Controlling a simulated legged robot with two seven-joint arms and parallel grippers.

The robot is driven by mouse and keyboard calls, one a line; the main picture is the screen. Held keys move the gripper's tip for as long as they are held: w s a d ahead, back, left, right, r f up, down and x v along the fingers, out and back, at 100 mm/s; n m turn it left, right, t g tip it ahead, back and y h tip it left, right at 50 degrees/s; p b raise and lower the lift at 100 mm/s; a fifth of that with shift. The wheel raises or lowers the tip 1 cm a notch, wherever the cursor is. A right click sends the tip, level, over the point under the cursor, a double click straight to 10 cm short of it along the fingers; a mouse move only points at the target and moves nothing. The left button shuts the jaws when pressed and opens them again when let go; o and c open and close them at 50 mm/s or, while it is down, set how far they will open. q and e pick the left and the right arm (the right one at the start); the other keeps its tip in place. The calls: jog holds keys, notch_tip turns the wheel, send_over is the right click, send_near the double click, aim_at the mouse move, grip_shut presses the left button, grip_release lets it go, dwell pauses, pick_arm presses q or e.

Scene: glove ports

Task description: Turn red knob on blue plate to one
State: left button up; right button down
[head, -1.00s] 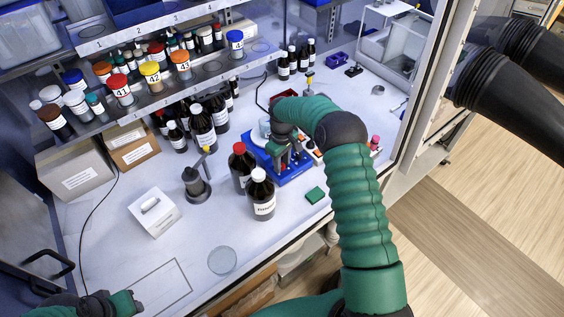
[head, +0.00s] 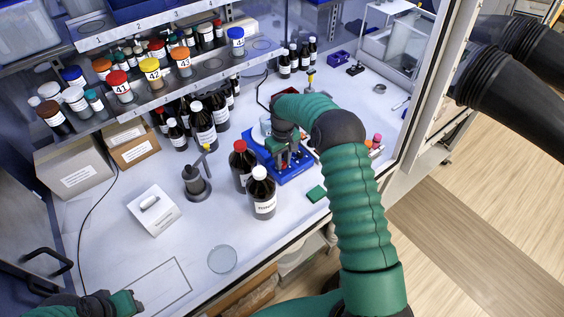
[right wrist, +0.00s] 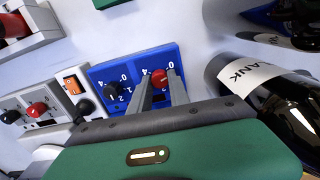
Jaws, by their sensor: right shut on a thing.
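The blue plate (right wrist: 105,74) lies on the bench and carries white digits, a black knob (right wrist: 111,90) and a red knob (right wrist: 159,76). In the head view the plate (head: 297,177) is partly hidden by my right arm. My right gripper (right wrist: 162,82) has its two fingers on either side of the red knob and is shut on it; it also shows in the head view (head: 283,160). The number that the red knob points at cannot be made out. My left gripper (head: 134,303) is low at the left, away from the plate; its jaws are unclear.
A white-capped brown bottle (head: 263,193) and a red-capped one (head: 241,166) stand close left of the plate. A grey panel (right wrist: 40,110) with red and black knobs and a white unit with an orange switch (right wrist: 71,84) adjoin the plate.

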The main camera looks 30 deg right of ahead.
jog(key=m+b, duration=0.1)
jog(key=m, duration=0.3)
jog(key=shift+d+m, duration=0.15)
jog(key=shift+m, duration=0.15)
jog(key=shift+r+m+b, duration=0.1)
jog(key=shift+m+b, duration=0.4)
jog(key=shift+m, duration=1.8)
jog(key=c, duration=1.6)
grip_release()
jog(key=o, duration=0.4)
jog(key=shift+s, duration=0.1)
jog(key=shift+c, duration=0.2)
